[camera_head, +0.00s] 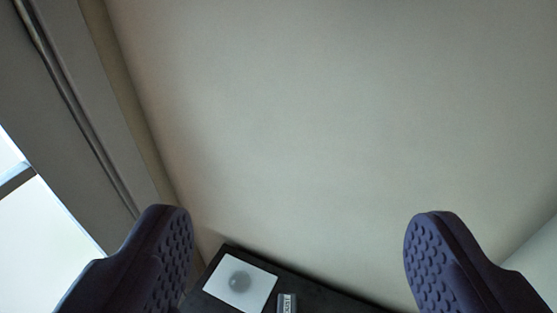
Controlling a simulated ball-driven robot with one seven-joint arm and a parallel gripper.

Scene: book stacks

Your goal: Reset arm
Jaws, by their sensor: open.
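My gripper (298,250) shows at the bottom of the head camera view. Its two dark fingers with dimpled pads stand wide apart, one at the lower left and one at the lower right. It is open, and nothing is held between the fingers. The rest of my arm is out of view.
A plain pale wall (320,120) fills most of the view. A dark surface (335,297) at the bottom bears a white square card with a grey round spot (240,282) and a small grey labelled item (287,303). A window frame with bright panes (40,235) is at left.

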